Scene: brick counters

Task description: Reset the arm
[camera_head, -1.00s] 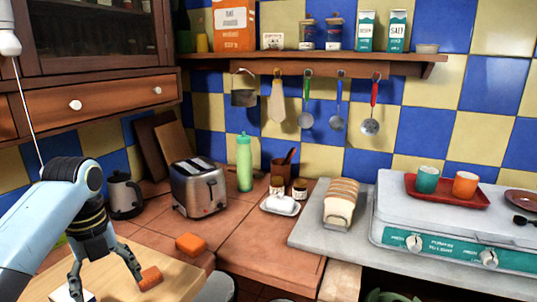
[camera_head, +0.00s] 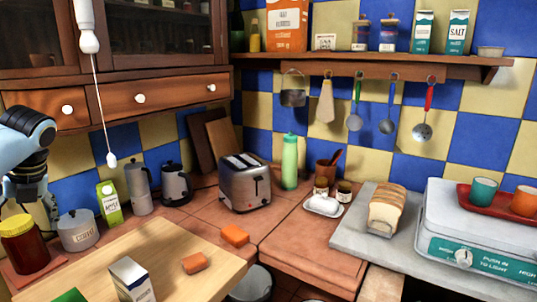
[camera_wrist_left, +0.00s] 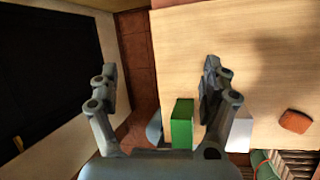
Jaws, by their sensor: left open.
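My left arm comes in at the left edge of the head view, and its gripper (camera_head: 42,208) hangs there, partly cut off. In the left wrist view this gripper (camera_wrist_left: 160,72) is open, its fingers wide apart with nothing between the tips. A green block (camera_wrist_left: 182,122) shows near the base of the fingers, beyond them. An orange block (camera_head: 195,263) lies on the wooden board, clear of the gripper; it also shows in the wrist view (camera_wrist_left: 296,121). My right gripper is not in view.
The wooden board (camera_head: 200,240) also holds a white box (camera_head: 130,280). Behind are a jar (camera_head: 25,245), a canister (camera_head: 78,230), a green carton (camera_head: 109,203), a moka pot (camera_head: 138,187), a kettle (camera_head: 175,185) and a toaster (camera_head: 245,183). A second orange block (camera_head: 235,235) lies on the tiled counter.

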